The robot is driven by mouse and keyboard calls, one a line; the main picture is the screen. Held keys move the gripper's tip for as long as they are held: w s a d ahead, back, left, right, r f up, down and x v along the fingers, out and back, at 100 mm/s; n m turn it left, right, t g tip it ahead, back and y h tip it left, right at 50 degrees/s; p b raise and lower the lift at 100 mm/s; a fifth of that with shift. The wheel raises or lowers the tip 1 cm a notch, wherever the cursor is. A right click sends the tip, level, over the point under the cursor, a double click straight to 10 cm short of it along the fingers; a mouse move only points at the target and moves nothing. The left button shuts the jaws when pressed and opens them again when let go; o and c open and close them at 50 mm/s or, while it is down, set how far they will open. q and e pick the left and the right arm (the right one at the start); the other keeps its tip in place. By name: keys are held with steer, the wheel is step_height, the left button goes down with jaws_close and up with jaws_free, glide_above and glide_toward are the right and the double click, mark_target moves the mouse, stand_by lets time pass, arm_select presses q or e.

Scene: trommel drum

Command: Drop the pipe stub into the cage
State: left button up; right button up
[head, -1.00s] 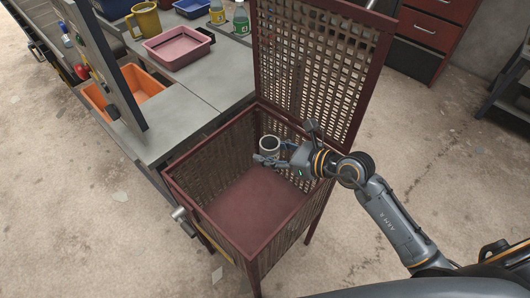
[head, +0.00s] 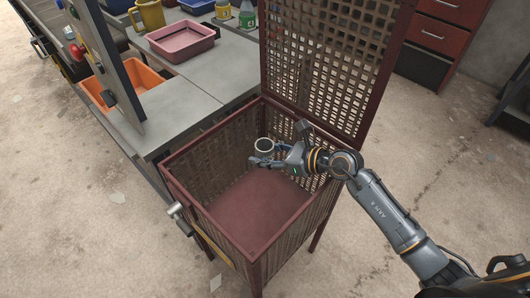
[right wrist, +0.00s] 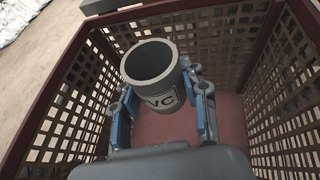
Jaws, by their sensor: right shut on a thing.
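The cage (head: 252,248) is a dark red box with perforated walls, an open top and a plain red floor; its perforated lid (head: 325,65) stands raised at the back. The pipe stub (head: 264,145) is a short grey hollow cylinder. My right gripper (head: 268,160) is shut on it and holds it over the cage opening, near the back right side. In the right wrist view the pipe stub (right wrist: 155,75) sits upright between the two blue-padded fingers, with dark lettering on its side. The cage floor shows below it. My left gripper is not in view.
A grey bench (head: 185,108) stands left of the cage with a pink tray (head: 181,40), an orange bin (head: 138,80), a yellow mug and bottles. A grey upright panel (head: 112,65) rises at its front. A red drawer cabinet (head: 436,32) stands at the back right.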

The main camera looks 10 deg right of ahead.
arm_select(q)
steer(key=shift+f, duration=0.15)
arm_select(e)
steer(key=shift+f, duration=0.1)
steer(key=o, duration=1.1)
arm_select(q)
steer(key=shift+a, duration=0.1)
arm_select(e)
steer(key=shift+o, duration=0.2)
steer(key=v, duration=1.2)
steer(key=shift+s, duration=0.1)
